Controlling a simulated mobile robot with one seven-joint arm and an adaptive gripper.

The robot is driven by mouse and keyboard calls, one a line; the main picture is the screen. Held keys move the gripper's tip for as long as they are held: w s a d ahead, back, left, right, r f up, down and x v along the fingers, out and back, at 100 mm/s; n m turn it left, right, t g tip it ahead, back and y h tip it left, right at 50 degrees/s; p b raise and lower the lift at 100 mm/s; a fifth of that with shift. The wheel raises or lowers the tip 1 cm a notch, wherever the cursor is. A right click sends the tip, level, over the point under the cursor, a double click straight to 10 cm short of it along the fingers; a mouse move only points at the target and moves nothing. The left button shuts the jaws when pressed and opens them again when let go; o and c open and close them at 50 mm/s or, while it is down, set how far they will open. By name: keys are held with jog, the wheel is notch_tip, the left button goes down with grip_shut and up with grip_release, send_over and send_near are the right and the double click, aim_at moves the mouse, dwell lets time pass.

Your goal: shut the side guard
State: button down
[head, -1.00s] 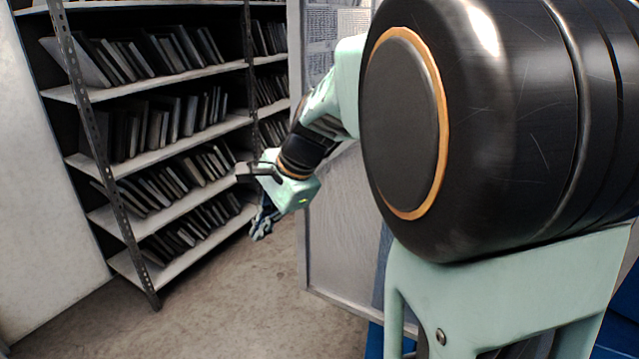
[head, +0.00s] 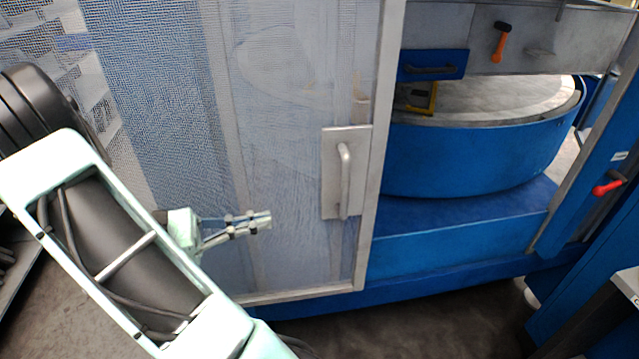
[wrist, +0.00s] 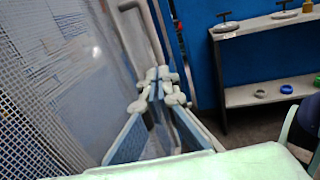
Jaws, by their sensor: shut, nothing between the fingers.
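The side guard (head: 285,150) is a framed mesh panel filling the left and middle of the head view. A pale handle (head: 345,180) stands on a plate near its right edge. Right of that edge is a wide open gap with the blue machine showing in it. My gripper (head: 264,220) is shut and empty in front of the mesh, left of the handle and a little lower, apart from it in the head view. In the wrist view the shut fingertips (wrist: 158,76) appear just below the handle (wrist: 150,25), with the mesh (wrist: 65,90) to the left.
A round blue drum (head: 480,155) with a grey top sits inside the gap. An orange-handled lever (head: 501,43) is above it and a red lever (head: 608,188) is on the blue post at right. The wrist view shows a shelf (wrist: 265,95) with small items. Floor shows below.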

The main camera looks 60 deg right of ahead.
aim_at(327, 200)
jog(key=shift+n+h, duration=0.3)
jog(key=shift+r+p+x, duration=0.15)
jog(key=shift+p+x, duration=0.4)
jog(key=shift+x, duration=3)
jog(key=shift+r+p+x, duration=0.15)
jog(key=shift+p+x, duration=0.4)
jog(key=shift+x, duration=2.95)
jog(key=shift+w+d, duration=0.15)
jog(key=shift+d, duration=0.1)
